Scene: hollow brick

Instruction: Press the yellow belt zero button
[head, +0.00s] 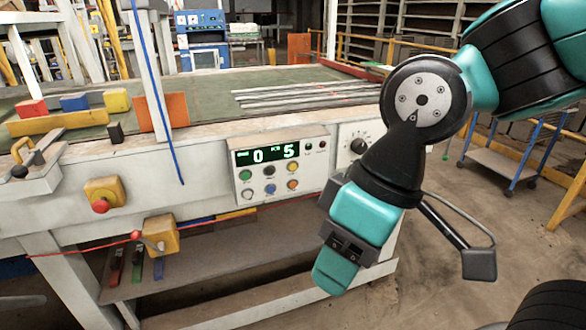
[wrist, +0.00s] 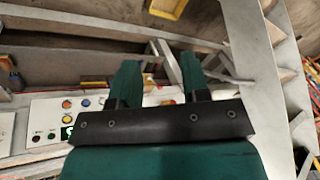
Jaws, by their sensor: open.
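A white control panel (head: 279,168) with a lit display reading 0 and 5 is on the front of the machine. A yellow button (head: 292,167) is at the right of its upper button row, above an orange one. I cannot read its label. In the wrist view the panel appears inverted at the left, with the yellow button (wrist: 67,119) partly toward its edge. My gripper (head: 335,278) is in front of the machine, right of and below the panel, apart from it. The wrist view shows its two fingers (wrist: 160,78) spread with nothing between them.
A yellow box with a red knob (head: 101,205) is left of the panel. A black dial (head: 358,146) is to its right, near my arm. A blue rod (head: 160,100) hangs left of the panel. A lower shelf (head: 215,255) lies beneath.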

